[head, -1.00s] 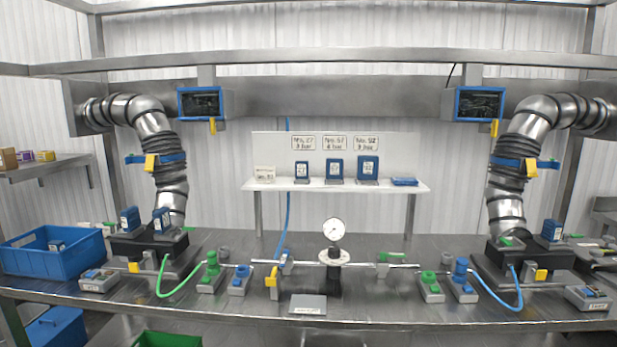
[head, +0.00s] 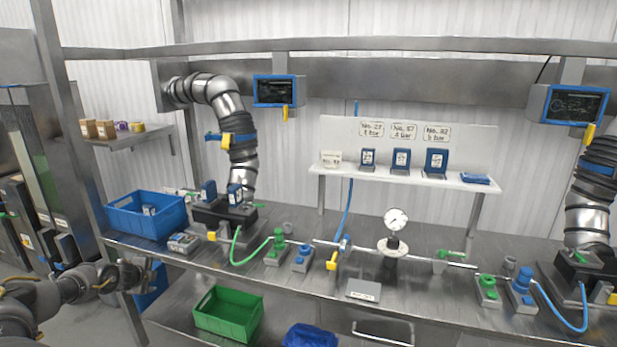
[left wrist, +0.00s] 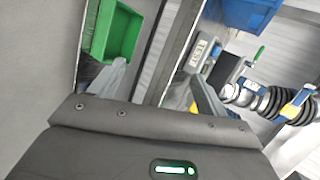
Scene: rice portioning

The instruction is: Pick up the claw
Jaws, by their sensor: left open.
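I cannot tell for certain which object is the claw. Blue blocks stand in a black holder (head: 222,216) at the left of the bench, and three labelled blue blocks stand on the white shelf, the middle one among them (head: 401,160). My left gripper (head: 135,274) is at the lower left, in front of the bench's left end and low beside its edge. In the left wrist view its two fingers (left wrist: 160,78) are spread apart with nothing between them. My right gripper is not in view.
A blue crate (head: 148,218) sits on the bench's left end. A green crate (head: 228,315) is below the bench. A pipe with a gauge (head: 396,220) runs along the bench. Large jointed metal ducts (head: 241,150) rise at both sides. Open floor lies front left.

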